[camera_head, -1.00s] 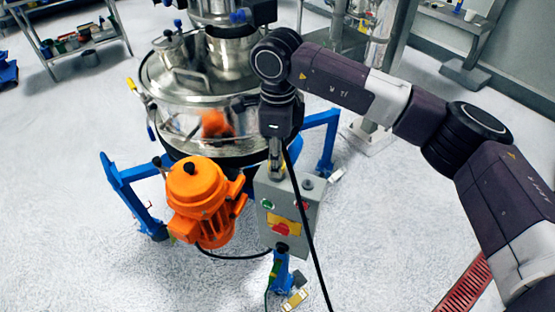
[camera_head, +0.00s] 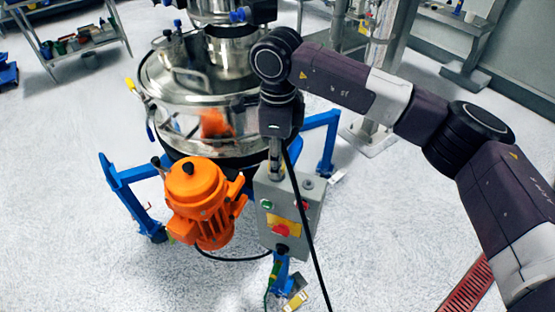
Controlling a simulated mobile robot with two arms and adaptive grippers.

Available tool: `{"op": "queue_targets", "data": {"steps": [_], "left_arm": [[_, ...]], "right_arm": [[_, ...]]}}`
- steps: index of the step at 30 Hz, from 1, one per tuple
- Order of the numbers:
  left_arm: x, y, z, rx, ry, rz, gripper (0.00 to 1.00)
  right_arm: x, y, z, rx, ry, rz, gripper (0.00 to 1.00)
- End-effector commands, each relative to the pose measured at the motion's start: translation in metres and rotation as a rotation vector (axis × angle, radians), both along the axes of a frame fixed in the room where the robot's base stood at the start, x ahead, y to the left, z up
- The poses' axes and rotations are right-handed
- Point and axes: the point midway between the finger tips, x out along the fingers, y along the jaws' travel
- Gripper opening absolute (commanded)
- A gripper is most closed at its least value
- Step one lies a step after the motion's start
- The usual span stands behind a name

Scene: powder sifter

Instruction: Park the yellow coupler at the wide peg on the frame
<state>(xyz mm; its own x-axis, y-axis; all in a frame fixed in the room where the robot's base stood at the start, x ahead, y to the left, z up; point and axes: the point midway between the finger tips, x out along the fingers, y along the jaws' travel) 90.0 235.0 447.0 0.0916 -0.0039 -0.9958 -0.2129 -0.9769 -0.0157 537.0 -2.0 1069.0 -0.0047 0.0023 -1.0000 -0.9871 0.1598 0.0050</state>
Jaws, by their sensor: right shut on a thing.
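My right gripper (camera_head: 276,172) points down just above and behind the grey control box on the blue frame (camera_head: 129,182). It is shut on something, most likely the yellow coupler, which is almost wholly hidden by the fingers. A black cable (camera_head: 308,232) runs down from beside the gripper, in front of the box, to the lower edge. I cannot make out the wide peg on the frame. My left gripper is not in view.
The grey control box (camera_head: 288,208) has coloured buttons. An orange motor (camera_head: 200,202) stands left of it, below the shiny steel sifter drum (camera_head: 188,125). A shelf cart (camera_head: 78,55) stands at the back left. The floor at left is clear.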

Motion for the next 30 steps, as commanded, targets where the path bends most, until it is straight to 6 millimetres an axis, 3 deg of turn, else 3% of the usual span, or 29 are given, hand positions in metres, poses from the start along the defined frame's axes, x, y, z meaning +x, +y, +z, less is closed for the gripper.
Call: {"op": "queue_targets", "data": {"steps": [19, 20, 21, 25, 30], "left_arm": [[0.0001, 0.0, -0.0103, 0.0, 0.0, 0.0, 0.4], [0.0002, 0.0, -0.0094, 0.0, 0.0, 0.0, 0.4], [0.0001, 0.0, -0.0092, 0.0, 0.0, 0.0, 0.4], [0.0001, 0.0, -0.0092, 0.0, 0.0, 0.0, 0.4], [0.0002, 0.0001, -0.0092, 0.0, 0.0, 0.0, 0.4]], "right_arm": [[0.0002, 0.0, -0.0102, 0.0, -0.001, 0.0, 0.0], [0.0004, 0.0, -0.0092, 0.001, -0.001, 0.0, 0.3], [0.0003, 0.0, -0.009, 0.0, -0.001, 0.0, 0.34], [0.0003, 0.0, -0.0091, 0.0, -0.001, 0.0, 0.47], [0.0001, -0.0001, -0.0093, 0.0, -0.001, 0.0, 0.47]]}}
